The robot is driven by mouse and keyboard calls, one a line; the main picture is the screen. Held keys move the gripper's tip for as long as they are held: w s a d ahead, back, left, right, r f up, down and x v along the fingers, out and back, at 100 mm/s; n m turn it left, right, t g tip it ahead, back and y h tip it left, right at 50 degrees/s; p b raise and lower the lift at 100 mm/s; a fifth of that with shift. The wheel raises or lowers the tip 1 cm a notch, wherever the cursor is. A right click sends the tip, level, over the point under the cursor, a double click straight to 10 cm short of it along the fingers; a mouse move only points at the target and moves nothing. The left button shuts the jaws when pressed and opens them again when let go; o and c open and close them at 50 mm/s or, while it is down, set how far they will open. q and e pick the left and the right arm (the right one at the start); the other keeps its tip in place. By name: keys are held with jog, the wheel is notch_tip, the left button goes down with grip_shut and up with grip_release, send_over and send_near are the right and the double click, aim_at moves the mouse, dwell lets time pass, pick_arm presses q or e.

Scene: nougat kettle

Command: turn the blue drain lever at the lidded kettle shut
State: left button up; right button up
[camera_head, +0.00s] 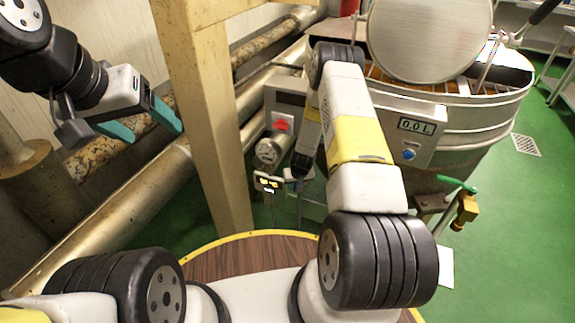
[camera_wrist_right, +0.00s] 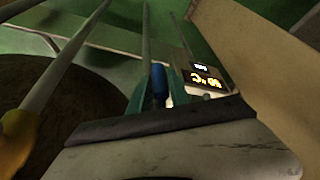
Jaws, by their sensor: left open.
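In the right wrist view, the blue drain lever (camera_wrist_right: 159,84) stands upright between the teal fingers of my right gripper (camera_wrist_right: 160,98). The fingers lie close on both sides of it and look shut on it. In the head view, my right arm reaches forward and down; its fingers and the lever are hidden there. My left gripper (camera_head: 143,124) is open and empty at the upper left, beside the beige post. A large steel kettle (camera_head: 487,117) with a round lid (camera_head: 428,40) stands at the upper right. I cannot tell whether the blue lever belongs to it.
A beige post (camera_head: 207,110) stands between my arms. Pipes (camera_head: 130,205) run along the left wall. A small display (camera_head: 268,185) sits near my right arm's far end; a lit display (camera_wrist_right: 205,79) also shows in the wrist view. A green-handled brass valve (camera_head: 467,207) is at the right.

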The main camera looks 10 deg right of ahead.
grip_shut()
dwell(1.1)
